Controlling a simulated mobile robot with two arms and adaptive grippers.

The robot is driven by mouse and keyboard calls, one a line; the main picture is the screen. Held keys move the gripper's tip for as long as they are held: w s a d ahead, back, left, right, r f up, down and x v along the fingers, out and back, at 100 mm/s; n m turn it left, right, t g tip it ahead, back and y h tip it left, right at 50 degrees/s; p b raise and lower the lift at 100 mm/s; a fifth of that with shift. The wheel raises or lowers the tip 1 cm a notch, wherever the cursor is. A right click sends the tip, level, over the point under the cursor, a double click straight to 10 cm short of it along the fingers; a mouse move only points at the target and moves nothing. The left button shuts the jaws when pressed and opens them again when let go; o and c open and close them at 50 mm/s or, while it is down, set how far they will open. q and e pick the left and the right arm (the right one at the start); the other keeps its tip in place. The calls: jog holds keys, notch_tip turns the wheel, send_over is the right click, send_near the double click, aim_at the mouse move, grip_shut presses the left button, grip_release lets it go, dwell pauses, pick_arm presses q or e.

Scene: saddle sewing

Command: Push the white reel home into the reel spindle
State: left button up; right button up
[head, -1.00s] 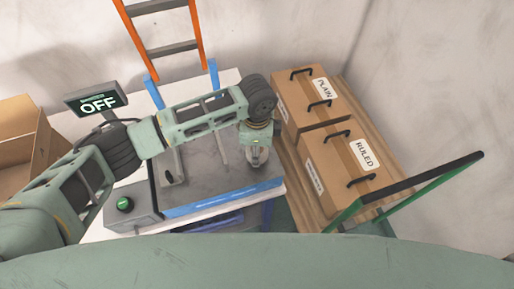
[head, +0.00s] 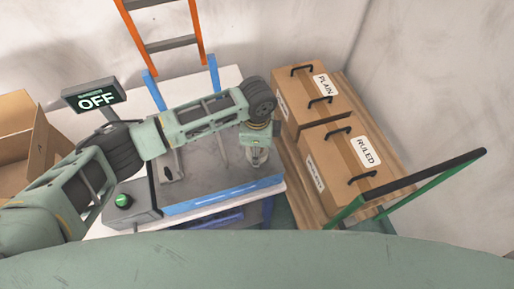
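My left arm comes in from the left and reaches across the grey machine bed (head: 205,178) on the white table. My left gripper (head: 257,157) points down over the right end of the bed. It is small and partly hidden by its own wrist, so I cannot tell whether its fingers are open or shut. I cannot make out the white reel or the reel spindle; they may be hidden by the gripper or arm. My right gripper is not in view.
A display (head: 94,97) reads OFF, and a green button (head: 123,201) sits at the bed's left front. Boxes labelled PLAIN (head: 310,92) and RULED (head: 345,160) stand on a wooden pallet at the right. A cardboard box (head: 22,140) is at the left, an orange ladder (head: 165,40) behind.

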pick_arm(q)
jog(key=shift+f, duration=0.3)
jog(key=o, duration=1.3)
notch_tip(320, 180, up, 12)
jog(key=shift+s+f, duration=0.1)
